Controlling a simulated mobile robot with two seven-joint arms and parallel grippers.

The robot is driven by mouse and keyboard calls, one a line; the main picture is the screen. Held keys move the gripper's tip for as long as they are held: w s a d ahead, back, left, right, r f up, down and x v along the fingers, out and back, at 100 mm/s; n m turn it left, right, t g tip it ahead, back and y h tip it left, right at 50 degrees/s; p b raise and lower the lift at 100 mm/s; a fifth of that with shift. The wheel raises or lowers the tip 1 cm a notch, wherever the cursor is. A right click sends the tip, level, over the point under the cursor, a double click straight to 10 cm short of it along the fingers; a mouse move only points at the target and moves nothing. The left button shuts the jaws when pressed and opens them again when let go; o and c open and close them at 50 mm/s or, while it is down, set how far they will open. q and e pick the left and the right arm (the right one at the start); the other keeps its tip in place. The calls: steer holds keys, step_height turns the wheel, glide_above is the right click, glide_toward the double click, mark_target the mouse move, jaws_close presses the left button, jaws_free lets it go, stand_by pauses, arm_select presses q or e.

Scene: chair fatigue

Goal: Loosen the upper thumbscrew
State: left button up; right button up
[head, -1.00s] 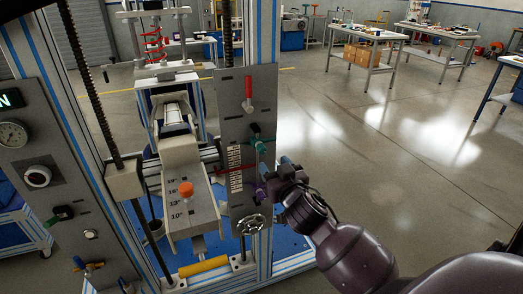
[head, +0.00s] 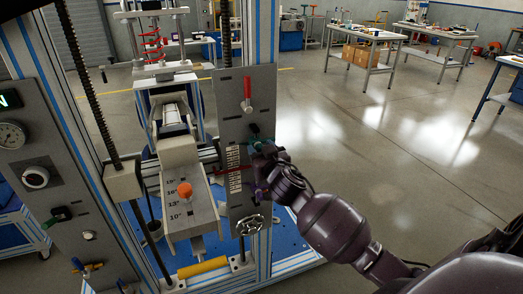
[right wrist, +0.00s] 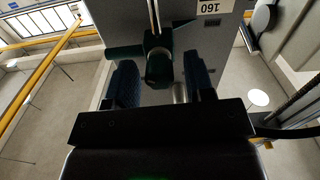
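The upper thumbscrew, a dark green knob (head: 256,133), sits on the right side of the grey upright panel (head: 234,104), below a red-handled lever. In the right wrist view the green knob (right wrist: 158,66) shows between the two dark blue fingers. My right gripper (head: 262,147) is at the knob in the head view and partly covers it. In the right wrist view my right gripper (right wrist: 161,84) is open, with a gap on each side of the knob. I cannot tell how far the fingertips reach along it. My left gripper is not in view.
A red lever (head: 247,90) is above the knob, a white scale (head: 234,168) to its left and a handwheel (head: 250,224) below. An orange knob (head: 184,190) is on the angled plate. Open floor lies to the right.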

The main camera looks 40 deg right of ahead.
steer(key=c, duration=0.8)
